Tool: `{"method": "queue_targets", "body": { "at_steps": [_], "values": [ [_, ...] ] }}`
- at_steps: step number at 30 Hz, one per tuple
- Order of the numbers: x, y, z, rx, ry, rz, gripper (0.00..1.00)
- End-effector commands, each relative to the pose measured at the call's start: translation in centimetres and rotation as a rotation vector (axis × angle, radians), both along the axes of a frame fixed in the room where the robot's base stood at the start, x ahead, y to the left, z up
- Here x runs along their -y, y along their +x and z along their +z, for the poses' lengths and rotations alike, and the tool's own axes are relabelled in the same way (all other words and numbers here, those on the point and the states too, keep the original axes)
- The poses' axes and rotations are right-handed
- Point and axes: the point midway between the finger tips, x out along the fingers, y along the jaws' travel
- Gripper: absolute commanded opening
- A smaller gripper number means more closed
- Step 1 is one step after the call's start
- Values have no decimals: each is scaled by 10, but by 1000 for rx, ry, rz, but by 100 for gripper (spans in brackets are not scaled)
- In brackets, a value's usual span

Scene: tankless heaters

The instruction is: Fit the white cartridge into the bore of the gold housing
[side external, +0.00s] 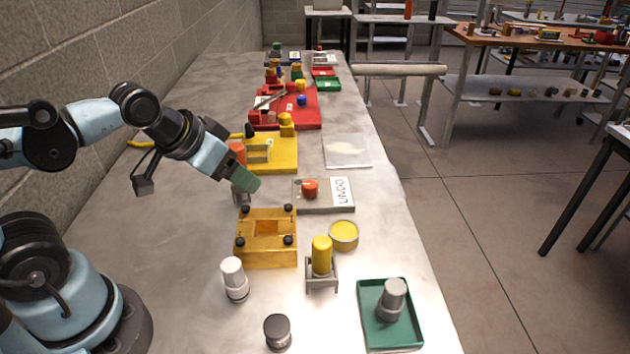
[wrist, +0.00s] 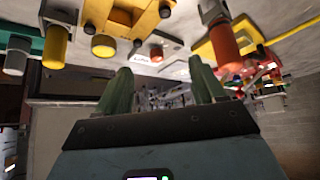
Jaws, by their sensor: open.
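The white cartridge (side external: 234,278) stands upright on the metal table, in front and left of the gold housing in the side view. I cannot make it out in the wrist view. The gold housing (side external: 245,252) lies flat with a square recess in its middle and black knobs at its corners. It shows partly at the top of the wrist view (wrist: 130,18). My gripper (side external: 248,181) is above the table just beyond the housing, tilted. In the wrist view its green fingers (wrist: 160,67) are apart with nothing between them.
An orange cylinder (side external: 237,152) on a grey stand is close behind my gripper. A yellow cylinder (side external: 321,255) on a stand, a yellow round piece (side external: 343,235), a green tray (side external: 413,330) and a dark knob (side external: 278,332) surround the housing. A board with a red knob (side external: 310,188) lies beyond.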

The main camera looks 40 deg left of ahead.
Motion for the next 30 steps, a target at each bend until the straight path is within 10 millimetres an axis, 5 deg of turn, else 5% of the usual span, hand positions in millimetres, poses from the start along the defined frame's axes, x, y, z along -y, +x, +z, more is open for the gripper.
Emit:
{"method": "queue_targets", "body": {
  "at_steps": [6,11,30],
  "values": [
    [3,-1,0,-13,28,-49,69],
    [15,-7,-1,-77,161,-297,69],
    [73,-62,8,-267,730,-1943,69]
  ]
}}
